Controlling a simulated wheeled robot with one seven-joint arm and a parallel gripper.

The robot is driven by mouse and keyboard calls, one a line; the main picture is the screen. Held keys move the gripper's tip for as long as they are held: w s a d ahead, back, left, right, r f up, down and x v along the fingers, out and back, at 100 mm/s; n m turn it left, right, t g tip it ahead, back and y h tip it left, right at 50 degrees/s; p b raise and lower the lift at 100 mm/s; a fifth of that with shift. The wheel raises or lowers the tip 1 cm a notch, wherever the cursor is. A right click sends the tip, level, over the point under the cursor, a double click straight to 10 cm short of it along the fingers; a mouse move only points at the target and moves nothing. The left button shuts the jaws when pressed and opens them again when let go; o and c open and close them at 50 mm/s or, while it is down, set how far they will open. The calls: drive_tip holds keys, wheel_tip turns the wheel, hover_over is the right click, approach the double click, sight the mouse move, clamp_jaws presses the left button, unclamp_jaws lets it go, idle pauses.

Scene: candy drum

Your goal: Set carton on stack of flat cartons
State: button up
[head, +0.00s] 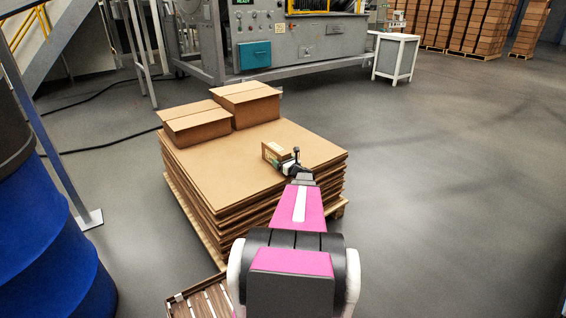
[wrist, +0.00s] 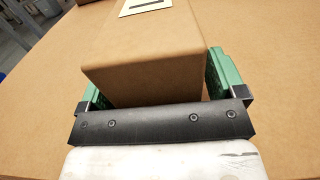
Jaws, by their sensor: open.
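A small brown carton (head: 275,152) with a pale label is at the right part of the stack of flat cartons (head: 220,165). In the wrist view the small carton (wrist: 150,60) lies between the green fingers of my gripper (wrist: 158,85), and the cardboard surface (wrist: 265,120) spreads around it. My gripper (head: 285,163) is open, with a finger on each side of the carton. A gap shows beside the right finger. The carton looks as if it rests on the top sheet, but its bottom edge is partly hidden by my gripper.
Two larger closed cartons, one in front (head: 196,123) and one behind (head: 247,104), sit on the stack's back left. A blue drum (head: 50,235) stands at the left. A slatted crate (head: 205,300) lies at the front. Floor to the right is clear.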

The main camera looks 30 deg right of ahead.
drive_tip(key=shift+s+r, duration=0.2)
drive_tip(key=s, duration=1.2)
drive_tip(key=w+a+n+g+y, duration=0.1)
drive_tip(key=a+n+y, duration=0.1)
drive_tip(key=a, duration=0.3)
drive_tip(key=w+a+n+g+y, duration=0.1)
drive_tip(key=a+n+g, duration=0.1)
drive_tip(key=a+n, duration=0.2)
drive_tip(key=w+a+n+g+y, duration=0.1)
drive_tip(key=a+n+y, duration=0.1)
drive_tip(key=a, duration=0.5)
drive_tip(key=shift+w+r+n+g+y, duration=0.15)
drive_tip(key=shift+w+n+g+y, duration=0.15)
drive_tip(key=shift+n, duration=0.5)
drive_tip(key=s+a+n+g+y, duration=0.15)
drive_tip(key=a+n+g, duration=0.5)
drive_tip(key=a, duration=0.75)
drive_tip(key=s+a+n+g+h, duration=0.3)
drive_tip(key=s+a+n, duration=0.3)
drive_tip(key=a+n, duration=0.2)
drive_tip(key=s+a+r+n+g+h, duration=0.1)
drive_tip(key=s+a+n+g+h, duration=0.3)
drive_tip(key=a+n, duration=0.4)
drive_tip(key=s+n+h, duration=0.1)
drive_tip(key=n, duration=0.2)
drive_tip(key=shift+s, duration=0.4)
